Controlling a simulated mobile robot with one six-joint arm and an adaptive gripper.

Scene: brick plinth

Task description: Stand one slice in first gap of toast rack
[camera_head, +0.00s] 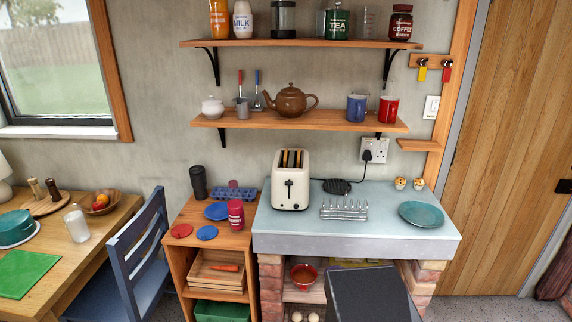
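The silver wire toast rack (344,210) stands on the pale worktop, right of the toaster, and its gaps look empty. The cream toaster (290,187) stands upright at the left of the worktop. Brown slices of toast (291,158) show in the slots on its top; I cannot tell exactly how many. A teal plate (421,215) lies empty to the right of the rack. My gripper is not in view.
The pale worktop (385,240) is clear along its front. A coiled black cable (337,186) lies behind the rack, with two small egg cups (400,183) at the back right. A wooden unit (205,240) holding a red cup (236,214) adjoins on the left. A shelf (300,119) hangs above.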

